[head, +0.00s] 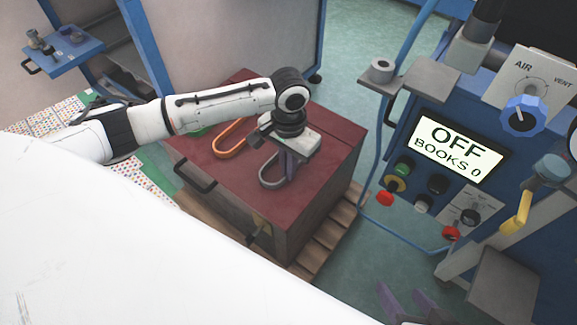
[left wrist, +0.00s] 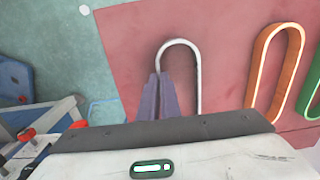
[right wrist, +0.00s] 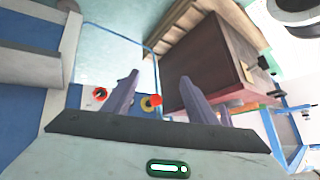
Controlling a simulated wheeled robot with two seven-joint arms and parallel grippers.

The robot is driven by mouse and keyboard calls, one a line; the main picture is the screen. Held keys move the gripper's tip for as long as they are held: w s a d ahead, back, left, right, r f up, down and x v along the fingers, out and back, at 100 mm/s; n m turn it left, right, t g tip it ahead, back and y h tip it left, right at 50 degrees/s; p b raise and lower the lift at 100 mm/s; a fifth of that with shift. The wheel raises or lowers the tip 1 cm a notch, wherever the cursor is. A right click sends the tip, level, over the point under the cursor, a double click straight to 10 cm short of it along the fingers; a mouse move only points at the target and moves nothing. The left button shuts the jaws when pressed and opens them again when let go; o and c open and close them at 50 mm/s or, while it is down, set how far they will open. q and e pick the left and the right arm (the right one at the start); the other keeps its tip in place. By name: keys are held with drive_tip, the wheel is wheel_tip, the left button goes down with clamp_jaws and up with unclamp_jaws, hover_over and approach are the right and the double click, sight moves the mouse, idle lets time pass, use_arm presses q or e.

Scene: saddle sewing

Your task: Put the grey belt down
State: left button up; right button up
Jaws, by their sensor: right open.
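The grey belt (head: 273,172) is an elongated loop at the top of the dark red chest (head: 238,95). In the left wrist view, its rounded end (left wrist: 181,42) points away from me. My left gripper (head: 288,172) is over the chest, its fingers (left wrist: 158,98) close together around one side of the belt. The near end of the belt is hidden behind the gripper body. I cannot tell whether the belt rests fully on the lid. My right gripper (head: 402,300) is open and empty, away from the chest; its fingers (right wrist: 160,92) are wide apart.
An orange belt (head: 232,138) lies left of the grey one, and a green belt (left wrist: 312,85) lies beyond it. A blue machine panel with an OFF screen (head: 456,148) and knobs stands at right. The chest sits on a wooden pallet (head: 325,235).

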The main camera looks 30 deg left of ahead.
use_arm(q)
drive_tip(key=o, duration=0.4)
drive_tip(key=shift+o, duration=0.2)
use_arm(e)
drive_tip(key=shift+f, duration=0.1)
use_arm(q)
wheel_tip(320, 180, up, 12)
drive_tip(key=p, duration=0.5)
drive_tip(key=s+d+f+m+t+h, duration=0.1)
drive_tip(key=s+d+f+h, duration=0.15)
drive_tip(key=d, duration=0.25)
drive_tip(key=s+d+f+t+h, duration=0.1)
drive_tip(key=s+d+f+t, duration=0.1)
drive_tip(key=s+d+f, duration=0.3)
drive_tip(key=d+f+m+t+h, duration=0.1)
drive_tip(key=d+f+h, duration=0.1)
drive_tip(key=d, duration=0.4)
drive_tip(key=s+a+n+t+y, duration=0.2)
drive_tip(key=s+a+t, duration=0.3)
drive_tip(key=s+a, duration=0.2)
drive_tip(key=shift+s, duration=0.55)
use_arm(e)
drive_tip(key=d+r+t, duration=0.1)
drive_tip(key=s+d+r+m+t, duration=0.1)
drive_tip(key=d+r, duration=0.1)
drive_tip(key=shift+r+m+h, duration=0.25)
drive_tip(key=shift+m+h, duration=0.05)
drive_tip(key=shift+h, duration=0.1)
use_arm(q)
drive_tip(key=shift+f, duration=0.1)
